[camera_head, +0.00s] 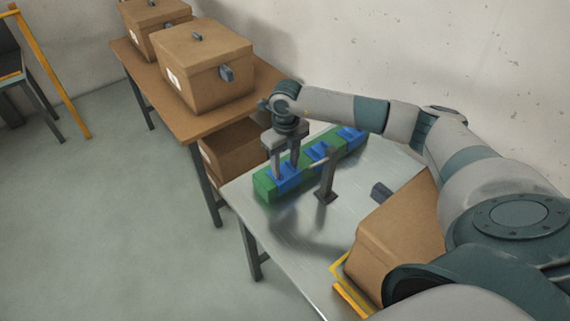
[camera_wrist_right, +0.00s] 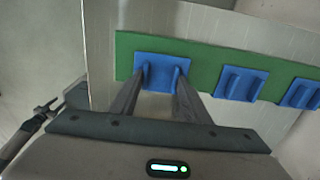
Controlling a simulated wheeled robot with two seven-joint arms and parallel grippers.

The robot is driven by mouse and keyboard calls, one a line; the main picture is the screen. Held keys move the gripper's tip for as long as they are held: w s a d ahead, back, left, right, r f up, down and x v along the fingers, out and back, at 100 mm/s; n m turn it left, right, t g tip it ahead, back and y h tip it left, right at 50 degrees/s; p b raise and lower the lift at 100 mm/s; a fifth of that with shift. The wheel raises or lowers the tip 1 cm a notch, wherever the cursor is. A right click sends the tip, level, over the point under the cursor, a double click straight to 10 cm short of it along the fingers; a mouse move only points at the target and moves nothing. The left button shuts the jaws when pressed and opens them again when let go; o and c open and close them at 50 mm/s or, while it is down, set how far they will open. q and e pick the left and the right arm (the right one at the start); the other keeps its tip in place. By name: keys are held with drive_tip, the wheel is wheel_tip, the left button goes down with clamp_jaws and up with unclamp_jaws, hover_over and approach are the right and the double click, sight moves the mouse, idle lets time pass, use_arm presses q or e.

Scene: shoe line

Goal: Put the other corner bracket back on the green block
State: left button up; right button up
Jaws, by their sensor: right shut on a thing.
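The long green block (camera_head: 264,189) lies on the metal table and also shows in the right wrist view (camera_wrist_right: 203,68). Three blue corner brackets show along it: one at the near end (camera_head: 289,182), a middle one (camera_head: 316,153) and a far one (camera_head: 350,134). My right gripper (camera_head: 285,174) points down at the near end, shut on the near bracket (camera_wrist_right: 161,78). In the right wrist view its fingers meet this bracket's raised parts, and the bracket's plate lies against the green block. Whether it is fully seated, I cannot tell.
A dark post (camera_head: 327,178) with a light peg stands close beside the block. A small dark piece (camera_head: 381,191) and a cardboard box (camera_head: 392,240) are on the metal table (camera_head: 293,232). Lidded boxes (camera_head: 205,65) stand on the brown table behind.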

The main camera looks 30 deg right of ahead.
drive_tip(key=shift+f, duration=0.15)
idle(0.5)
idle(0.3)
drive_tip(key=o, duration=1.6)
drive_tip(key=shift+c, duration=0.2)
wheel_tip(320, 180, up, 7)
drive_tip(key=p, duration=0.3)
